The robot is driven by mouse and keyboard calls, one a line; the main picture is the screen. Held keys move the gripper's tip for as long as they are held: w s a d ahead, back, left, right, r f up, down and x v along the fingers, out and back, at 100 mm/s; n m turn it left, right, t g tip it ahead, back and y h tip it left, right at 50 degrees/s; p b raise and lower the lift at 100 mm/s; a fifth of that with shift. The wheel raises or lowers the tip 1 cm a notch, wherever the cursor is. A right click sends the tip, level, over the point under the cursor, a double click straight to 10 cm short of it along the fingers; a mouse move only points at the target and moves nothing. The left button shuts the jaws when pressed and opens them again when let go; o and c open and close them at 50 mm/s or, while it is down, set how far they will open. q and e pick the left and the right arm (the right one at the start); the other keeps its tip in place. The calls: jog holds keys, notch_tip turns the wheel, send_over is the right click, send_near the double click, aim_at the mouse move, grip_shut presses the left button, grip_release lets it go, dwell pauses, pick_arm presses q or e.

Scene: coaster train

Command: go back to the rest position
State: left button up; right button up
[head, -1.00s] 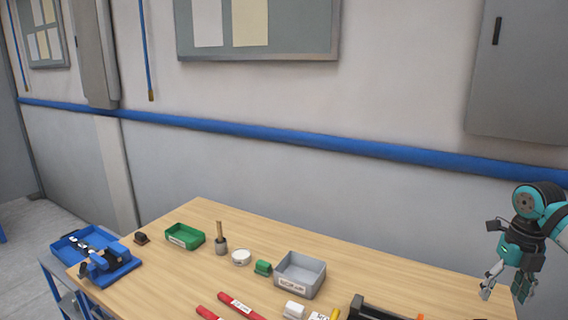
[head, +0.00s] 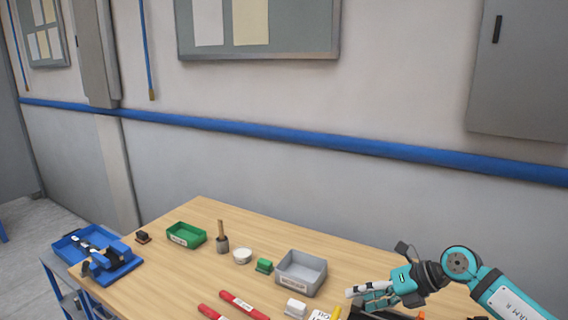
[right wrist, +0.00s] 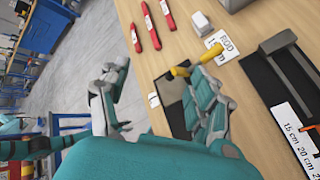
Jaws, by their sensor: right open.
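My right gripper (head: 368,293) is open and empty in the head view, above the right part of the wooden table (head: 190,285). In the right wrist view its two fingers (right wrist: 160,105) are spread apart. One finger overlaps a dark mat with a yellow-handled tool (right wrist: 193,70) in the picture. I cannot tell how high the gripper is above them. My left gripper is not in view.
A grey bin (head: 301,274), a green bin (head: 186,236), a white round dish (head: 242,256) and a blue fixture (head: 112,264) stand on the table. Red marker-like bars (head: 243,305) lie near the front. A black ruler-like block (right wrist: 290,65) lies to the right.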

jog(key=s+a+r+m+t+y, duration=0.2)
jog(key=a+r+m+t+y, duration=0.4)
jog(key=a+r+m+t, duration=0.4)
jog(key=s+d+f+m+t+h, duration=0.1)
jog(key=s+d+f+m+h, duration=0.2)
jog(key=d+f+m+h, duration=0.55)
jog(key=s+d+f+m+t+h, duration=0.1)
jog(key=s+d+f+m+h, duration=0.35)
jog(key=m, duration=0.75)
jog(key=s+f+m+g+h, duration=0.1)
jog(key=s+f+m+g, duration=0.2)
jog(key=s+f+g, duration=0.6)
jog(key=s+f+m+g+h, duration=0.1)
jog(key=s+f+m+g, duration=0.35)
jog(key=s, duration=0.95)
notch_tip(320, 180, down, 33)
jog(key=s+n+b, duration=0.2)
jog(key=b, duration=0.4)
jog(key=s+d+f+b, duration=0.1)
jog(key=s+f+b, duration=0.1)
jog(key=s+f, duration=0.6)
jog(key=s+d+f+g+b, duration=0.1)
jog(key=s+f+b, duration=0.1)
jog(key=s+f, duration=0.6)
notch_tip(320, 180, down, 4)
jog(key=shift+s+d+f, duration=0.25)
jog(key=shift+s, duration=0.1)
